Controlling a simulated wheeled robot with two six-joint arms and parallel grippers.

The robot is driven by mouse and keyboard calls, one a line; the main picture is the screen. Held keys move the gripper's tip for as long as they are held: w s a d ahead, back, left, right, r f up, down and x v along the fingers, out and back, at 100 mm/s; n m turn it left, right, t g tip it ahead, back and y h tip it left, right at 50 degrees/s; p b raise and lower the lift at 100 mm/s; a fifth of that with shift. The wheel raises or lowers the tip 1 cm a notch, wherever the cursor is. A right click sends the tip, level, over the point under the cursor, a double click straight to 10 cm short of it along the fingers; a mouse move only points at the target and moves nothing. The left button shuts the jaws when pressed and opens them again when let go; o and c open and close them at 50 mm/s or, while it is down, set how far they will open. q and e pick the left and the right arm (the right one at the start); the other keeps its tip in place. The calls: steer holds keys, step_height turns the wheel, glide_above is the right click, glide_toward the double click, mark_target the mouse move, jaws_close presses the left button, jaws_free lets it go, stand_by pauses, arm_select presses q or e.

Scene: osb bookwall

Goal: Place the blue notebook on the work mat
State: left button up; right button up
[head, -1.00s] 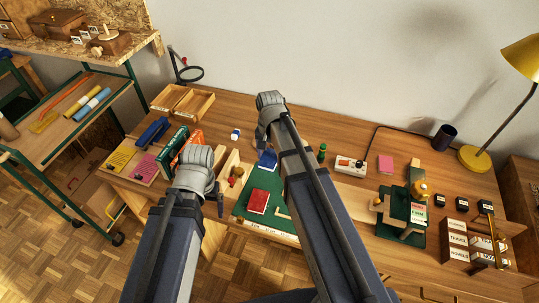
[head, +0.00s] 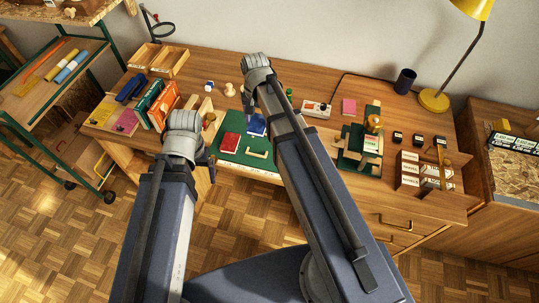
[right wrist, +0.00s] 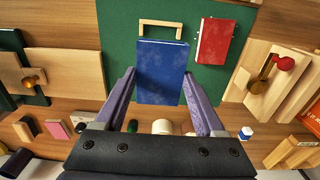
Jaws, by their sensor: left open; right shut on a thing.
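The blue notebook (head: 256,126) is held in my right gripper (head: 252,114); in the right wrist view the notebook (right wrist: 162,72) sits between the two fingers (right wrist: 160,88). It overlaps the green work mat (head: 229,158) near the mat's back edge. Whether it touches the mat I cannot tell. A red notebook (head: 230,143) lies on the mat beside it, also seen in the right wrist view (right wrist: 214,42). My left gripper (head: 209,165) is open and empty by the mat's left side, partly hidden by its own arm.
A wooden square bracket (head: 257,154) lies on the mat, close to the blue notebook. Upright orange and green books (head: 163,104) stand at left. A green stand (head: 361,150) and label boxes (head: 409,165) are at right. Mat room shows in front of the red notebook.

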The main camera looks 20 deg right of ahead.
mark_target(260, 145)
steer(key=shift+s, duration=0.25)
steer(key=shift+w+f, duration=0.1)
steer(key=shift+f, duration=0.25)
step_height(260, 145, down, 10)
steer(key=b, duration=1)
steer(key=shift+r, duration=0.25)
steer(key=o, duration=1.3)
steer(key=shift+o, duration=0.2)
step_height(260, 145, up, 12)
steer(key=p, duration=1.2)
